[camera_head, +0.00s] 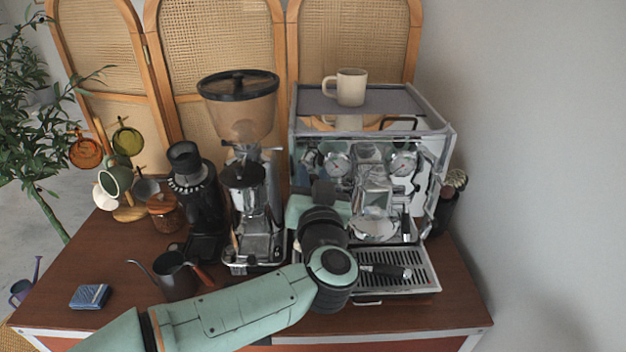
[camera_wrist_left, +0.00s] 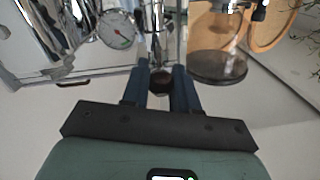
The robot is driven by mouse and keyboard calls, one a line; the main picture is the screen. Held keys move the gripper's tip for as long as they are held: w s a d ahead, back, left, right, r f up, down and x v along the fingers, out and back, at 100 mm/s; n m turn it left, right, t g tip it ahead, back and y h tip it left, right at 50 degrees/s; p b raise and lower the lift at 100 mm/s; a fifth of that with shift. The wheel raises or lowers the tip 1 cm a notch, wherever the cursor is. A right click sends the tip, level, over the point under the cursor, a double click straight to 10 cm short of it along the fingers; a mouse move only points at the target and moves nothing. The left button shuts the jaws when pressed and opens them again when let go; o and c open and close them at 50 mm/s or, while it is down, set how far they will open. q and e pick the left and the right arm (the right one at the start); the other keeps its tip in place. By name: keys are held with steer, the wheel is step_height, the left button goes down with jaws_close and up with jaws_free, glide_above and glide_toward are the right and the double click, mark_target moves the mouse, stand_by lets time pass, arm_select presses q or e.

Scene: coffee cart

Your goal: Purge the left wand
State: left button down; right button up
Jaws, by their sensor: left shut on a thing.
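The espresso machine (camera_head: 372,165) stands at the back right, with two gauges on its front. My left gripper (camera_head: 318,168) is up at the left part of that front, left of the left gauge (camera_head: 336,166). In the left wrist view, the fingers of my left gripper (camera_wrist_left: 160,88) are closed around a small dark round knob (camera_wrist_left: 160,82). The gauge shows there too (camera_wrist_left: 116,30). My wrist and forearm hide the lower left of the machine in the head view, and I cannot make out the left wand. My right gripper is not in view.
A beige mug (camera_head: 351,87) stands on the machine. The front right counter is clear.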

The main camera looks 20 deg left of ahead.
arm_select(q)
steer(key=f+t+b, duration=0.1)
steer(key=b, duration=0.2)
steer(key=f+t+y+b, duration=0.1)
steer(key=t+b, duration=0.1)
steer(key=b, duration=0.1)
steer(key=shift+s+d+b, duration=0.1)
steer(key=shift+s+b, duration=0.15)
steer(key=shift+b, duration=0.05)
steer(key=shift+s+f+t+y+b, duration=0.15)
steer(key=shift+t+y+b, duration=0.15)
steer(key=shift+t+b, duration=0.7)
steer(key=shift+w+f+t+y+b, duration=0.15)
steer(key=shift+t+y+b, duration=0.2)
steer(key=shift+b, duration=1.1)
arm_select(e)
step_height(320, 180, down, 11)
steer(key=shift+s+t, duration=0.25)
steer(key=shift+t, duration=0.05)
arm_select(q)
steer(key=shift+s, duration=0.1)
steer(key=c, duration=0.9)
jaws_free()
